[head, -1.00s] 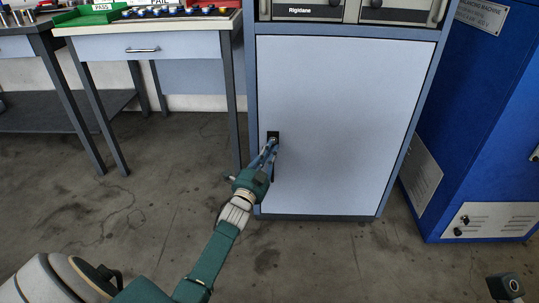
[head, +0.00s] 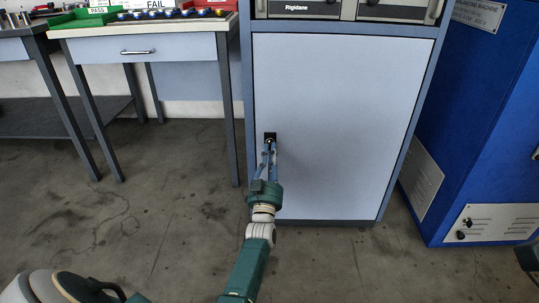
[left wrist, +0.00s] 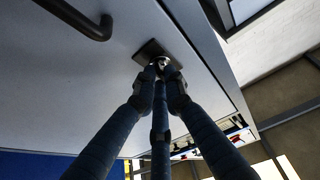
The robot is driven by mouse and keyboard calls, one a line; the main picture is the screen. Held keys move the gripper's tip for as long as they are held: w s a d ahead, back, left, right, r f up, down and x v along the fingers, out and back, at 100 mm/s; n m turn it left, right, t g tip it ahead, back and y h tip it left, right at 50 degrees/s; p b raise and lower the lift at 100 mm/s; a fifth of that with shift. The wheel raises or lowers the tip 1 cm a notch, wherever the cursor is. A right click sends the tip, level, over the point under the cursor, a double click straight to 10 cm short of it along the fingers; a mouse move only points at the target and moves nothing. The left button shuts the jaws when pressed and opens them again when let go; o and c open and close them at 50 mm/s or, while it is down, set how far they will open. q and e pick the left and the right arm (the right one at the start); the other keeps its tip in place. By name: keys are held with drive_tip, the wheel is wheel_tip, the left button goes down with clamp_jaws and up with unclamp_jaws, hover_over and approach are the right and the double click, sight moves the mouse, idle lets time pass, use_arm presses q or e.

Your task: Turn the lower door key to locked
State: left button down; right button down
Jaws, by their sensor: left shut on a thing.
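The lower door (head: 340,120) is a pale blue-grey panel in the cabinet, closed in its frame. A small black lock plate (head: 270,137) sits near its left edge. My left gripper (head: 270,148) is at this plate with its fingers closed on the small metal key (left wrist: 162,63). In the left wrist view the fingers (left wrist: 162,75) meet around the key in front of the dark lock plate (left wrist: 152,52). The fingers hide most of the key, so its exact angle is hard to tell.
A dark handle (left wrist: 85,18) sticks out from the door near the lock in the left wrist view. A workbench with a drawer (head: 140,48) stands left of the cabinet. A blue machine (head: 470,110) stands to the right. The floor in front is clear.

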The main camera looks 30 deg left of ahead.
use_arm(q)
drive_tip(key=shift+w+d+n+g+y, duration=0.1)
drive_tip(key=shift+n+g+y, duration=0.3)
drive_tip(key=shift+n, duration=1.2)
drive_tip(key=c, duration=1.8)
unclamp_jaws()
